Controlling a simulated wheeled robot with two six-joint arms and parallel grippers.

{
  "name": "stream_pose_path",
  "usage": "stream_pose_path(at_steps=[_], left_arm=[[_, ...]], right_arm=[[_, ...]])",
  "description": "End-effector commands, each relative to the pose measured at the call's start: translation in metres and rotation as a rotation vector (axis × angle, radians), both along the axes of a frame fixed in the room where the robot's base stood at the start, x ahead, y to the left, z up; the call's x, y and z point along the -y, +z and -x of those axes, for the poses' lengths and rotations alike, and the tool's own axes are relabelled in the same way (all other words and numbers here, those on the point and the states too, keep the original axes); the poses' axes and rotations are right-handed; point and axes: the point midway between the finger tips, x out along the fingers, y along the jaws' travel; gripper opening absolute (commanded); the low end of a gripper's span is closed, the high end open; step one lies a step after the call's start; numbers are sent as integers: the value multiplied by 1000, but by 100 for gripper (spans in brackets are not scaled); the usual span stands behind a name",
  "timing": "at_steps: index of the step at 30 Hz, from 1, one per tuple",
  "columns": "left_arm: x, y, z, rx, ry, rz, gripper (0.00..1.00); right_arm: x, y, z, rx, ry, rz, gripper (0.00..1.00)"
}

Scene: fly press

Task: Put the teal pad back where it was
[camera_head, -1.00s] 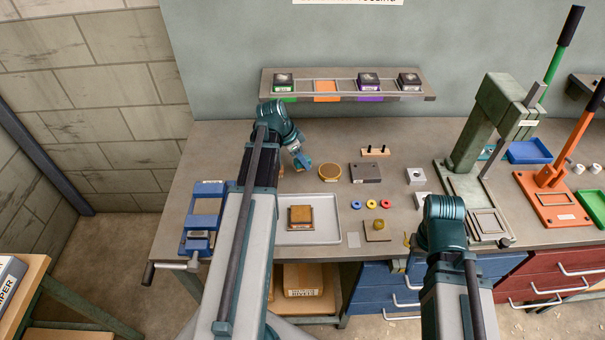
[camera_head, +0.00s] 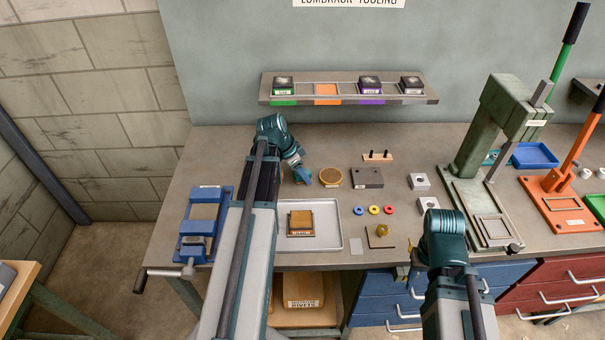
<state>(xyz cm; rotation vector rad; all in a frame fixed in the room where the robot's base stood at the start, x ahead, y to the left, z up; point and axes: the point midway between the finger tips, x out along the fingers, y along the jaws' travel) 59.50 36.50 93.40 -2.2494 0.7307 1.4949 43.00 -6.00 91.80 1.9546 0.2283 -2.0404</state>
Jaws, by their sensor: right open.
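A small teal patch (camera_head: 491,157) shows behind the green press, left of the blue tray; I cannot tell if it is the teal pad. No other clear teal pad shows. My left gripper (camera_head: 302,176) points down over the bench, just left of the round tan disc (camera_head: 331,177) and behind the pale tray. Its jaws are too small to read, and I cannot tell if it holds anything. My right gripper (camera_head: 403,272) is open, low at the bench's front edge, mostly hidden beside my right arm.
The pale tray (camera_head: 333,240) holds a brown square piece (camera_head: 301,222). A blue vise (camera_head: 205,222) stands left. The green press (camera_head: 489,135) and an orange press (camera_head: 562,190) stand right.

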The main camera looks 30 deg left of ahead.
Motion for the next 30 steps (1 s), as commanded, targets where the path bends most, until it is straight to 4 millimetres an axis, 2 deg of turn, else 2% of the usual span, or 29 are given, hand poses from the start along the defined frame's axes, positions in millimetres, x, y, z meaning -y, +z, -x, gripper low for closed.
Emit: stream_pose_path(at_steps=[1,3,17,23,30], left_arm=[[0,0,0,0,0,0,61],[0,0,0,0,0,0,69],[0,7,1,0,0,0,69],[-4,26,6,0,1,0,69],[-12,61,18,0,1,0,69]], right_arm=[[0,0,0,0,0,0,50],[0,0,0,0,0,0,50],[0,7,0,0,0,0,50],[0,26,0,0,0,0,50],[0,61,0,0,0,0,50]])
